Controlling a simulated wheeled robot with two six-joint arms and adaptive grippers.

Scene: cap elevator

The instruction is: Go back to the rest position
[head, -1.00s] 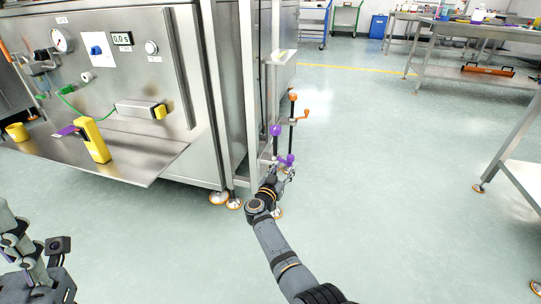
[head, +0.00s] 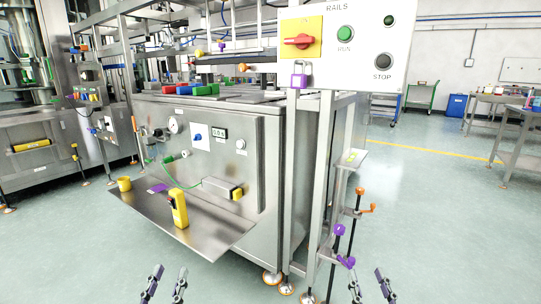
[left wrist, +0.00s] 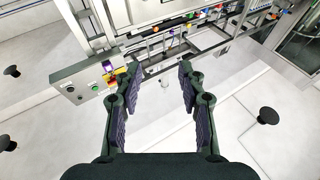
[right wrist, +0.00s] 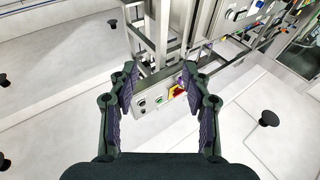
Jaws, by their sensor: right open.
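My left gripper (head: 165,284) is at the bottom of the head view, left of centre, with its two fingers apart. In the left wrist view, the left gripper (left wrist: 158,82) is open with nothing between its fingers. My right gripper (head: 371,287) is at the bottom right of centre, fingers apart. In the right wrist view, the right gripper (right wrist: 158,82) is also open and empty. Both grippers appear clear of the machine.
The steel machine (head: 235,165) stands ahead, with a shelf (head: 205,232) holding a yellow tester (head: 179,208) and yellow cup (head: 124,184). A control box (head: 345,45) hangs upper right. Purple and orange handles (head: 358,200) are on the machine's right. Floor is open at right.

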